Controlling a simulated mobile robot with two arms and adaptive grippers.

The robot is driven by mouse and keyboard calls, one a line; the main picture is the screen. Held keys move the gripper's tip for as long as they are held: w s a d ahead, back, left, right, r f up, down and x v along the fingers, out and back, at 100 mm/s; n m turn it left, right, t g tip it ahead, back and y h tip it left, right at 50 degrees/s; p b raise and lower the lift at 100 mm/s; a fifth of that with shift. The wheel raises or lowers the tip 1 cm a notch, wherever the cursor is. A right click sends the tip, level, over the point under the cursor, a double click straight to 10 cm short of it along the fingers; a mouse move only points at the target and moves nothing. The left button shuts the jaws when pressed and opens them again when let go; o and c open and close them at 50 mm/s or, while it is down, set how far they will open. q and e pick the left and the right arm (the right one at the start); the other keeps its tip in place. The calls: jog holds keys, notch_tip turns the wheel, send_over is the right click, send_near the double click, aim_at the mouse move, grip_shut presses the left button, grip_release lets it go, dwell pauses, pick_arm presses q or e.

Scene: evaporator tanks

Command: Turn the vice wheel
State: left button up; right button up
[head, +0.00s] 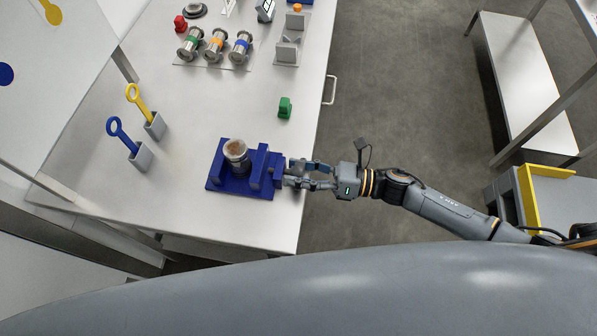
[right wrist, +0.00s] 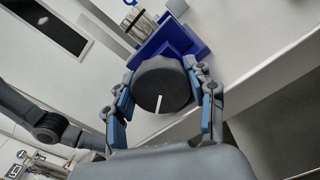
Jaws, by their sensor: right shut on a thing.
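The blue vice (head: 217,182) sits on the white table near its front edge, with a metal cylinder (head: 236,156) standing between its jaws. It also shows in the right wrist view (right wrist: 188,40). The vice wheel (right wrist: 158,82) is a dark round knob with a white line on its face; the line runs nearly upright, leaning slightly right at the top. My right gripper (head: 286,174) is at the right side of the vice, its fingers on both sides of the wheel and shut on it. In the head view the fingers mostly hide the wheel. My left gripper is not in view.
A green block (head: 285,108) stands behind the vice. Blue (head: 115,127) and yellow (head: 138,98) ring-handled tools stand in grey holders at left. Several metal cylinders with coloured bands (head: 213,46) are at the back. Open floor lies right of the table.

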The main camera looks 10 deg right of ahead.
dwell(0.3)
jog(key=o, duration=1.2)
